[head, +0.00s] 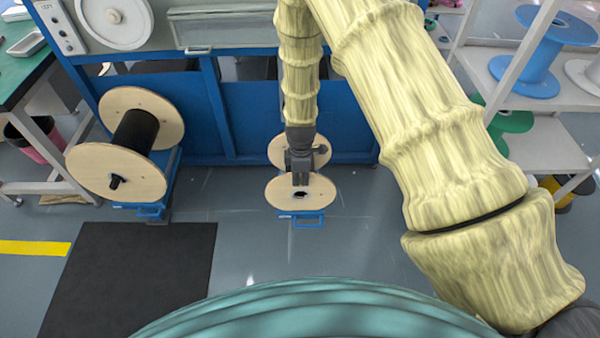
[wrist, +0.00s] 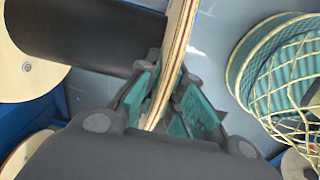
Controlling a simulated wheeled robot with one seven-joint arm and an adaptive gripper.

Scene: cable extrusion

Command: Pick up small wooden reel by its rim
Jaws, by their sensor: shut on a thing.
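The small wooden reel (head: 313,196) stands in the middle of the head view, low on a small blue stand (head: 308,220) in front of the blue machine. It has two round pale plywood flanges. My gripper (head: 300,180) comes down from above to the top of its near flange. In the wrist view, the green-padded fingers of my gripper (wrist: 168,108) are shut on the rim of a plywood flange (wrist: 178,45), one finger on each side. The dark core (wrist: 85,35) and the other flange (wrist: 22,75) show at the left there.
A larger wooden reel with a black core (head: 92,170) stands at the left on a blue stand. A black mat (head: 140,270) lies on the floor. White shelves (head: 545,145) with blue and green reels are at the right. Grey floor in front is clear.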

